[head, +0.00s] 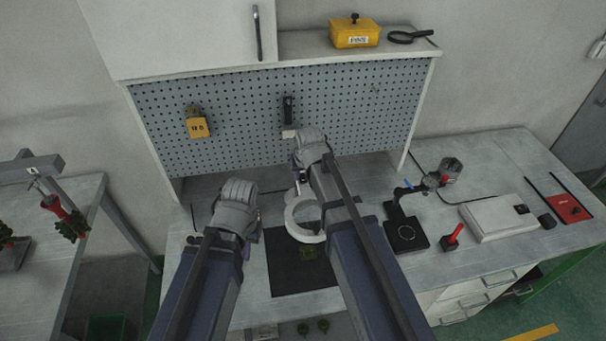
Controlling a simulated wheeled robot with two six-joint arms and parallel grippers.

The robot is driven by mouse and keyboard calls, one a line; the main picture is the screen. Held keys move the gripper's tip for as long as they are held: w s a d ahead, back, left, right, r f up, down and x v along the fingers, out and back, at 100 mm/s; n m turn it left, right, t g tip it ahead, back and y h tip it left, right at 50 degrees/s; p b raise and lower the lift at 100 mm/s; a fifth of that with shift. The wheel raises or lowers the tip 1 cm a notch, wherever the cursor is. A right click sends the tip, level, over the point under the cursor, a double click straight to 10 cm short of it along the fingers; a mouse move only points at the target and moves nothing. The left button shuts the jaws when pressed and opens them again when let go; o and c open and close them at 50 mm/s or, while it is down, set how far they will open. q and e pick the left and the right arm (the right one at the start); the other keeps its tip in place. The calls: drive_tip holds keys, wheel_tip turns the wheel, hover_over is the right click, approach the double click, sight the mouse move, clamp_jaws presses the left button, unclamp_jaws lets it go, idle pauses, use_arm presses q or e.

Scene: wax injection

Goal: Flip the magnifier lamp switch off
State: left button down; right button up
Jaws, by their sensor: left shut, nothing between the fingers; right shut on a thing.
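The magnifier lamp (291,216) shows as a white ring with a round lens over the dark mat, partly covered by my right arm. Its switch is too small or hidden to make out. My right gripper (299,168) is at the back of the lamp, above and behind the ring. It is shut on a part of the lamp, but the wrist and arm hide most of the grip. My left gripper (240,192) is to the left of the lamp, apart from it. It is shut and empty, and its fingertips are mostly hidden.
A pegboard (235,115) stands behind, with a yellow tag (198,128). A black stand (407,235) and a white box (495,219) are to the right.

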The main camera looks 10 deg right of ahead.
clamp_jaws()
drive_tip(key=shift+w+r+g+p, duration=0.2)
drive_tip(key=shift+w+g+p, duration=0.3)
drive_tip(key=shift+g, duration=0.2)
drive_tip(key=shift+s+f+g, duration=0.1)
drive_tip(key=shift+f+g, duration=0.05)
drive_tip(key=shift+g, duration=0.45)
drive_tip(key=shift+s, duration=0.1)
drive_tip(key=o, duration=0.9)
unclamp_jaws()
